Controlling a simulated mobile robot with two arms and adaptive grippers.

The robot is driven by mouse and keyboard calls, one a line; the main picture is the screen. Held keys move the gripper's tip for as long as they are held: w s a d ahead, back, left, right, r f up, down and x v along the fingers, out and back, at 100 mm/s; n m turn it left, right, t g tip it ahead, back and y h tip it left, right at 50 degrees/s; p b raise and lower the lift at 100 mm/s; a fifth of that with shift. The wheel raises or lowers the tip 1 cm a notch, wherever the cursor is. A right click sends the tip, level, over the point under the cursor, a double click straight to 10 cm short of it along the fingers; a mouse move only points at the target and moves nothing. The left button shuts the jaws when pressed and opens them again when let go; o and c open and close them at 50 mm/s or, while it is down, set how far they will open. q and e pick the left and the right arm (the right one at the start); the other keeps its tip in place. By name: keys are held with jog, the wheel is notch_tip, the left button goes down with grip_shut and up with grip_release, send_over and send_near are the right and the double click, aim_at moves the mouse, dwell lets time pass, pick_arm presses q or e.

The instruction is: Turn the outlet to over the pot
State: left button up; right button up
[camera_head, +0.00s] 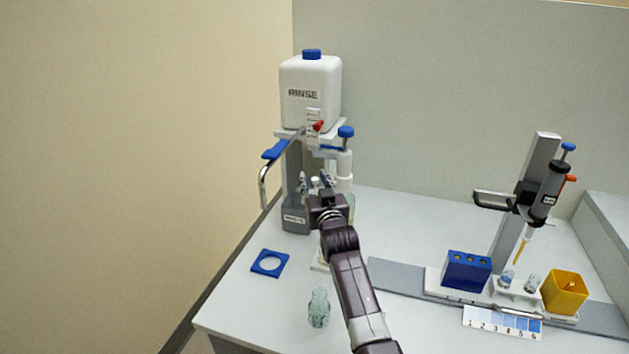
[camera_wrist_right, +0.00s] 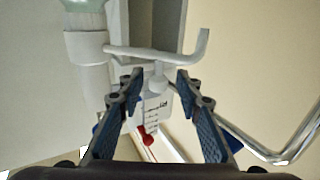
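The white RINSE bottle (camera_head: 310,92) stands high on a grey stand. In the right wrist view, a thin white bent tube (camera_wrist_right: 150,53), probably the outlet, crosses beyond my fingertips and ends in a hook. Beside it is a white cylinder (camera_wrist_right: 87,48) with pale green glass (camera_wrist_right: 85,5) at its end. My right gripper (camera_head: 318,182) is at the stand's front; in the wrist view its fingers (camera_wrist_right: 158,88) are open and apart, with the tube's white stem between them in the picture. Contact is unclear. I cannot tell which thing is the pot. My left gripper is not in view.
A curved metal tube with a blue handle (camera_head: 275,150) sticks out left of the stand. A blue square ring (camera_head: 258,269) and glass vessel (camera_head: 318,310) are on the bench front. A pipette stand (camera_head: 538,170), blue block (camera_head: 466,272) and yellow cup (camera_head: 565,292) are at right.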

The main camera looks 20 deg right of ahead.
jog(key=shift+d, duration=0.1)
jog(key=shift+s+f, duration=0.1)
jog(key=shift+s, duration=0.45)
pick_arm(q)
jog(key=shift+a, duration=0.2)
pick_arm(e)
jog(key=s, duration=1.1)
jog(key=shift+a, duration=0.45)
jog(key=shift+c, duration=0.5)
